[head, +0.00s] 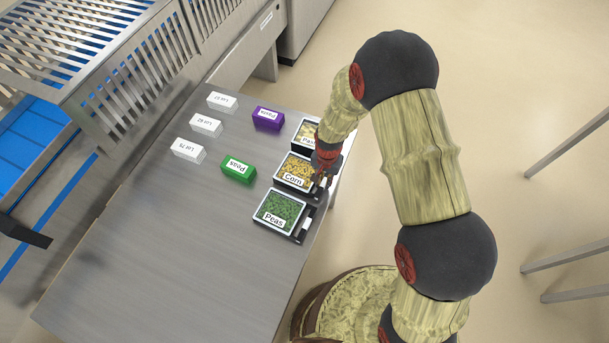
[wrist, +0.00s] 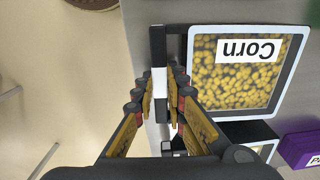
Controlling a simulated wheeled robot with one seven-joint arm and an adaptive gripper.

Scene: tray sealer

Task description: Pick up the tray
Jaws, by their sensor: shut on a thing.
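The black tray of yellow corn, labelled "Corn", is the middle one of three trays near the table's right edge (head: 275,183). Its pale rim shows close up in the wrist view (wrist: 193,62). My gripper (head: 325,178) is at the right side of this tray. In the wrist view my gripper's fingers (wrist: 161,92) are shut on the tray's black-and-white handle (wrist: 159,50). The tray looks level; I cannot tell if it is clear of the table. My gripper hides part of the handle side in the head view.
The peas tray (head: 258,219) sits in front of the corn tray, and a third tray (head: 301,126) behind it. A green box (head: 237,170), a purple box (head: 267,119) and white boxes (head: 188,151) stand left on the grey table (head: 165,245). The table's front is clear.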

